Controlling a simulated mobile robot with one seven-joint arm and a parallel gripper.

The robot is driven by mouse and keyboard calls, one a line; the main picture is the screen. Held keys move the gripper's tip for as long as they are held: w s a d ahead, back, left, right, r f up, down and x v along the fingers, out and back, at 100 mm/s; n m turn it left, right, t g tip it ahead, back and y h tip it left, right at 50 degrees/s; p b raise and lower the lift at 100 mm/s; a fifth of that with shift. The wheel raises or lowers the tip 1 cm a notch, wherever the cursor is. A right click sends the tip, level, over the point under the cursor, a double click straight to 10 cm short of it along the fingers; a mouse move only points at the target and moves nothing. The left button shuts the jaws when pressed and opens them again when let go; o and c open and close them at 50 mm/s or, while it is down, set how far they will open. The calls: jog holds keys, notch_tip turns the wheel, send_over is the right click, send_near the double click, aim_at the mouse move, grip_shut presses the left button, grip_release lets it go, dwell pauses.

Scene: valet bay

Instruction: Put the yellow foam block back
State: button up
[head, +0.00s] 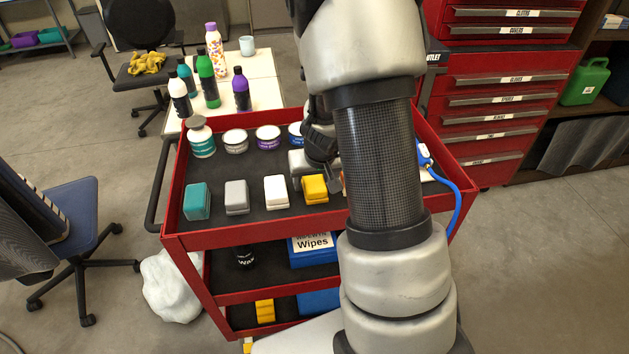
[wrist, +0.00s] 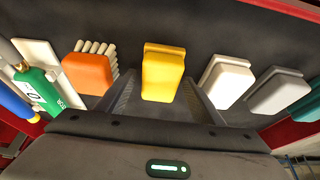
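The yellow foam block (head: 315,188) lies on the top tray (head: 262,218) of the red cart, at the right end of a row of blocks. In the wrist view the yellow block (wrist: 163,70) is centred ahead of my gripper (wrist: 160,88). My gripper is open, with one dark finger on each side of the block's near end and a gap visible on both sides. In the head view my gripper (head: 316,180) is low behind the block and partly hidden by my arm. A second yellow block (head: 265,310) is on the bottom shelf.
A white block (wrist: 228,80) and a grey block (wrist: 275,90) stand right of the fingers in the wrist view. An orange-headed brush (wrist: 88,74) and a green bottle (wrist: 40,90) are left. Several jars, including a teal-labelled one (head: 202,142), line the tray's back.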

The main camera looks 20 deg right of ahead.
jog(key=shift+s+r+p, duration=0.1)
jog(key=shift+r+p, duration=0.25)
jog(key=shift+r, duration=0.2)
jog(key=s+a+r+n+y+p, duration=0.1)
jog(key=s+a+r+p, duration=0.35)
jog(key=r, duration=0.75)
jog(key=s+a+r+n+y+p, duration=0.15)
jog(key=s+a+r, duration=0.5)
jog(key=r, duration=0.65)
jog(key=s+r+t+h, duration=0.1)
jog(key=s+r, duration=0.5)
jog(key=s, duration=0.5)
jog(key=shift+s+d+r+h, duration=0.15)
jog(key=shift+s+d+h, duration=0.2)
jog(key=shift+d, duration=0.1)
